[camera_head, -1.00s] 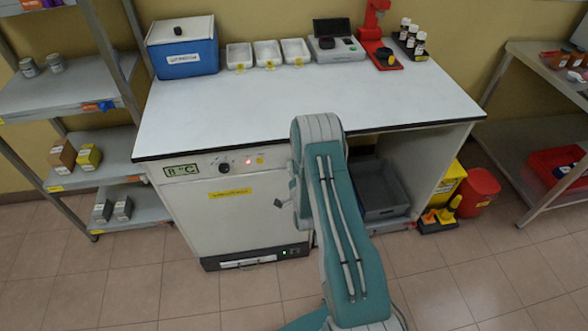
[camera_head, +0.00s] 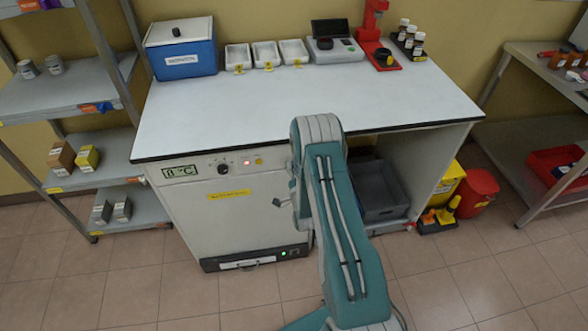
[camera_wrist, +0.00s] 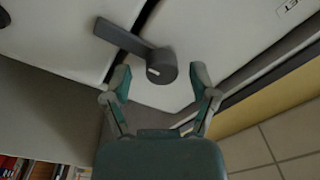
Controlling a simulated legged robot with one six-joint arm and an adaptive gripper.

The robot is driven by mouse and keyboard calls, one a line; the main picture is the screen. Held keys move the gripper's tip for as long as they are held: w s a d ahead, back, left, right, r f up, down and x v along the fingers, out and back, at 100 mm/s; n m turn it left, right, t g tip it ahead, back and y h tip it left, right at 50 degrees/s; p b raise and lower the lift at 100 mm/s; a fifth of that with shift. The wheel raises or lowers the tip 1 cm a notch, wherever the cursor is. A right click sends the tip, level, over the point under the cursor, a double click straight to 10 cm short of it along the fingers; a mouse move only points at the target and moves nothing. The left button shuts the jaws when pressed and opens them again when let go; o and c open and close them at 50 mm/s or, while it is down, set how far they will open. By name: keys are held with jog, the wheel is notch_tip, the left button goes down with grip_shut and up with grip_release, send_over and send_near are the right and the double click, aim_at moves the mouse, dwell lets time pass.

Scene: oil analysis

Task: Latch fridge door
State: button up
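The fridge (camera_head: 231,221) is the white cabinet under the left of the bench, with a yellow label on its door. The door looks flush with the cabinet in the head view. The dark grey latch (camera_wrist: 165,68) has a round hub with a white mark and a flat lever pointing up and left in the wrist view. The lever reaches across a dark seam between white panels. A bit of the latch (camera_head: 277,202) shows beside my arm. My gripper (camera_wrist: 162,80) is open, its fingertips on either side below the hub, seemingly apart from it. My arm hides the gripper in the head view.
Above the door are a display (camera_head: 181,171), a knob (camera_head: 223,169) and a red light. A green light (camera_head: 284,252) glows at the base. A grey bin (camera_head: 382,190) stands in the open bay to the right. The tiled floor in front is clear.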

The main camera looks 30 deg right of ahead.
jog(key=shift+s+a, duration=0.1)
jog(key=v, duration=1.1)
jog(key=shift+s, duration=0.4)
jog(key=w+a+r+n+g+y, duration=0.2)
jog(key=w+r+n, duration=0.1)
jog(key=w+r, duration=0.55)
jog(key=s+a+r+n+g+y, duration=0.15)
jog(key=a+r+n+g, duration=0.25)
jog(key=r, duration=1)
jog(key=s+a+r+n+g, duration=0.3)
jog(key=s+a+r, duration=0.2)
jog(key=s+r, duration=0.55)
jog(key=s+a+r+n+g+y, duration=0.1)
jog(key=s+n, duration=0.1)
jog(key=s, duration=0.7)
jog(key=s+a+r+n+g, duration=0.1)
jog(key=s+a+r+g, duration=0.1)
jog(key=s, duration=0.7)
jog(key=shift+s+r+n+y, duration=0.15)
jog(key=shift+s+n+y, duration=0.2)
jog(key=shift+n, duration=0.05)
